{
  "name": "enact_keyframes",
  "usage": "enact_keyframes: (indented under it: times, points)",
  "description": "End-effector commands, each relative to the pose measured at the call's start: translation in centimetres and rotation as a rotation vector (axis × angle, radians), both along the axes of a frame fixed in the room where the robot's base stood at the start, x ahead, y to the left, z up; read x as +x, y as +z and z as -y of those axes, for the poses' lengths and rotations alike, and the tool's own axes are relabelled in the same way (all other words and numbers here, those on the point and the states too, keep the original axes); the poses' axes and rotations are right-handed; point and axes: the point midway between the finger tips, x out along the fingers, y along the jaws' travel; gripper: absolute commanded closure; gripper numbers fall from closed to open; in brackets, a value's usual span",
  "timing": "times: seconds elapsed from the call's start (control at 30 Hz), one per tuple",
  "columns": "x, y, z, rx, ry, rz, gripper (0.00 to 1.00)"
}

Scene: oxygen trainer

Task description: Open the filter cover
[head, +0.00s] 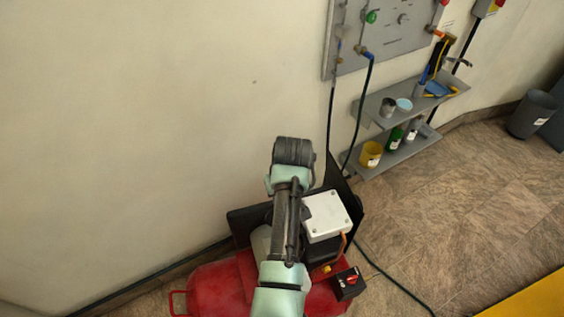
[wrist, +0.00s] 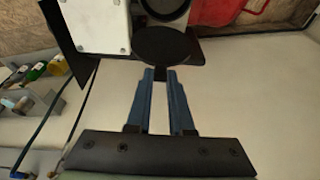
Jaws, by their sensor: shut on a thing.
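The filter cover (wrist: 163,45) is a flat black disc, seen in the wrist view just past my fingertips. My gripper (wrist: 161,74) has two blue fingers, shut on the small dark tab at the cover's edge. Behind the cover is a round, light-rimmed housing (wrist: 168,17) with a dark inside partly showing. The cover overlaps part of it, and I cannot tell whether they touch. In the head view my own arm hides the cover and my fingers.
A white box (head: 326,216) stands right beside the filter, above the red tank (head: 212,285). A black panel (head: 349,203) is close by. A wall panel with hoses (head: 385,28) and grey shelves (head: 410,107) with cans are to the right. The floor at right is mostly clear.

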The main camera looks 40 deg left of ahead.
Motion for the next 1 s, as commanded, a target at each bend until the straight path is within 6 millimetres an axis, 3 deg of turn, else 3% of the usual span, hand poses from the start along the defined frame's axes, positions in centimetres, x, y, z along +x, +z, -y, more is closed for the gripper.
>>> enact_keyframes:
  times: [0.1,0.13,0.3,0.7,0.87,1.0]
  points:
    - [0.3,0.5,-0.3,0.011,0.002,0.013,1.00]
    - [0.3,0.5,-0.3,0.011,0.002,0.013,0.77]
    - [0.2,0.3,-0.2,0.008,0.001,0.009,0.50]
    - [0.0,0.8,0.0,0.004,0.000,0.006,0.50]
    - [-0.3,2.9,0.5,0.007,-0.001,0.009,0.50]
    - [-0.7,5.9,1.1,0.008,0.000,0.011,0.50]
